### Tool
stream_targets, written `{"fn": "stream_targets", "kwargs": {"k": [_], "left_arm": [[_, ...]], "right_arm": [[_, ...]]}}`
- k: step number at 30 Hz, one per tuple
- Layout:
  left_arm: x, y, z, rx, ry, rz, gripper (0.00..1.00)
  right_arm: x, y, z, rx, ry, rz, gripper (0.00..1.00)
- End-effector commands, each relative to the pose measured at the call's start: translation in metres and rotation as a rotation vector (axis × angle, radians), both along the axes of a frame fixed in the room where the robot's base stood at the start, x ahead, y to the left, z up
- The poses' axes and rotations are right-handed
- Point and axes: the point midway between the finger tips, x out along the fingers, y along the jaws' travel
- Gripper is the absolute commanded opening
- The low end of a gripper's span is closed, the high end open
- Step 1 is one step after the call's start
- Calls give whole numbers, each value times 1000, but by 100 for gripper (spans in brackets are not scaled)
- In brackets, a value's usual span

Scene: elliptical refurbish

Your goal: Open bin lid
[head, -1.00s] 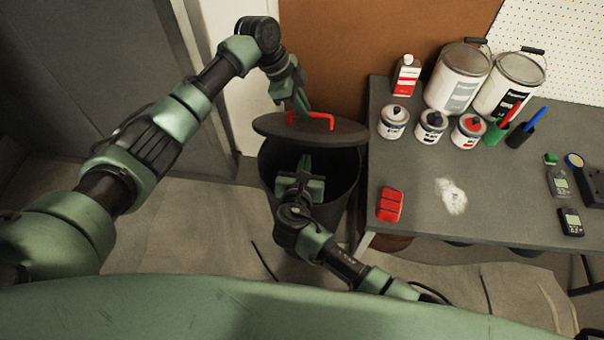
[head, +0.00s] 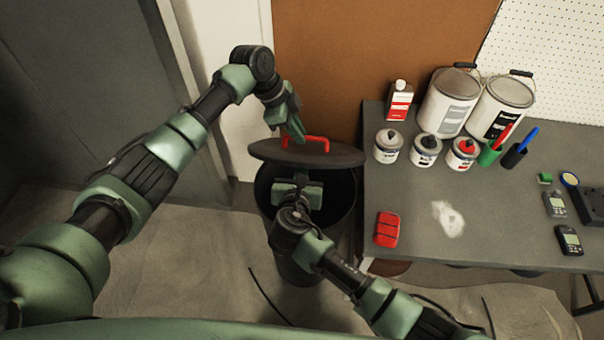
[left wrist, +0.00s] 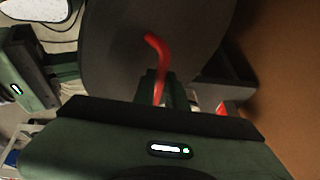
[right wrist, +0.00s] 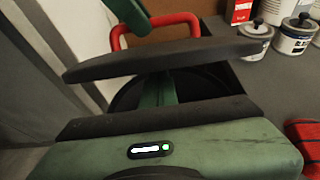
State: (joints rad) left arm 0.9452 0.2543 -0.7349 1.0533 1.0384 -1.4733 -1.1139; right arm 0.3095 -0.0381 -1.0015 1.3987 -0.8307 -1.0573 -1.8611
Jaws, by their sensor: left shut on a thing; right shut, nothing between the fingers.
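The dark round bin lid (head: 345,158) is raised over the back of the black bin (head: 345,235), with a dark opening showing in front. My left gripper (head: 298,136) is shut on the lid's red handle (head: 320,142); the handle also shows in the left wrist view (left wrist: 154,50). My right gripper (head: 299,186) is shut and empty, over the bin's opening just in front of the lid. In the right wrist view its fingers (right wrist: 157,90) reach under the edge of the lid (right wrist: 190,58). Whether they touch the lid is hidden.
A brown panel (head: 320,60) is behind the bin. The floor left of the bin is clear.

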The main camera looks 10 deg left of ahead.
Motion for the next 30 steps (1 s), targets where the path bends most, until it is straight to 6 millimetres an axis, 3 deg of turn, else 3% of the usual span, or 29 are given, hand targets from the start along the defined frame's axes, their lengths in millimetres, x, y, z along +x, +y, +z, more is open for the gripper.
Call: {"fn": "stream_targets", "kwargs": {"k": [1, 3, 4, 6, 20, 23, 30], "left_arm": [[-6, 3, -11, 13, 21, 1, 0], [-6, 3, -11, 14, 23, 1, 0], [-6, 3, -12, 14, 23, 0, 21], [-7, 3, -12, 13, 25, -1, 34], [-8, 3, -5, 9, 24, -5, 34], [-8, 8, 7, 8, 23, -4, 34], [-10, 28, 58, 7, 12, -1, 34]], "right_arm": [[5, 0, 7, 2, -17, -2, 0], [6, -1, 8, 2, -20, -2, 0], [6, -1, 8, 2, -21, -2, 0], [7, -1, 9, 3, -22, -2, 0], [7, -1, 10, 3, -24, -3, 0], [7, -1, 10, 3, -23, -3, 0], [5, -1, 7, 2, -17, -3, 0]]}}
